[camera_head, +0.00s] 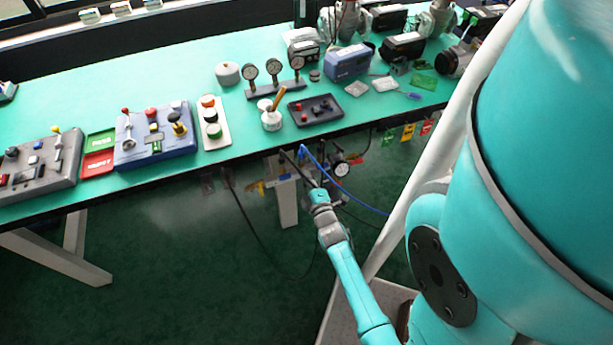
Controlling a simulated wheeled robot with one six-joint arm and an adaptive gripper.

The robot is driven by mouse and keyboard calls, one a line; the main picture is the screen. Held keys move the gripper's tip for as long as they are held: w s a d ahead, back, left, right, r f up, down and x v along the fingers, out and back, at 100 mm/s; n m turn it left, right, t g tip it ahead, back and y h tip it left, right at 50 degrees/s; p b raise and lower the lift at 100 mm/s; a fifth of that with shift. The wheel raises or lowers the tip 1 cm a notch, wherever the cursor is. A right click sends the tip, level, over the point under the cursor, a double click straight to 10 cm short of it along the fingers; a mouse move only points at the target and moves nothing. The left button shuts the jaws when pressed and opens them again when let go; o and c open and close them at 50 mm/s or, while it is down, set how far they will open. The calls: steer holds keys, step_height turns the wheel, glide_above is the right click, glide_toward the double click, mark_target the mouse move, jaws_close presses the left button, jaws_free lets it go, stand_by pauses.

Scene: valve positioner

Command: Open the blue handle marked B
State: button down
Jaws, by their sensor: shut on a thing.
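My arm reaches from the lower right to a valve assembly below the table's front edge. My gripper (302,168) is small and dark in this view, at the left of the assembly's pressure gauge (340,169). It is shut on a small part there, but its fingers and the pipes hide which part. A blue hose (335,182) curves down to the right beside the gripper. A yellow handle (257,187) shows to the left of the gripper.
The green table (150,75) overhangs the assembly, its front edge close above my gripper. A pale post (287,205) stands below the assembly. A black cable (250,225) hangs to the left. Control boxes, including a blue one (155,140), stand on the table.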

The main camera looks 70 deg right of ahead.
steer(key=shift+m, duration=7.4)
steer(key=c, duration=1.2)
jaws_free()
steer(key=shift+c, duration=0.2)
steer(key=shift+a, duration=0.1)
steer(key=v, duration=0.7)
steer(key=shift+s, duration=0.2)
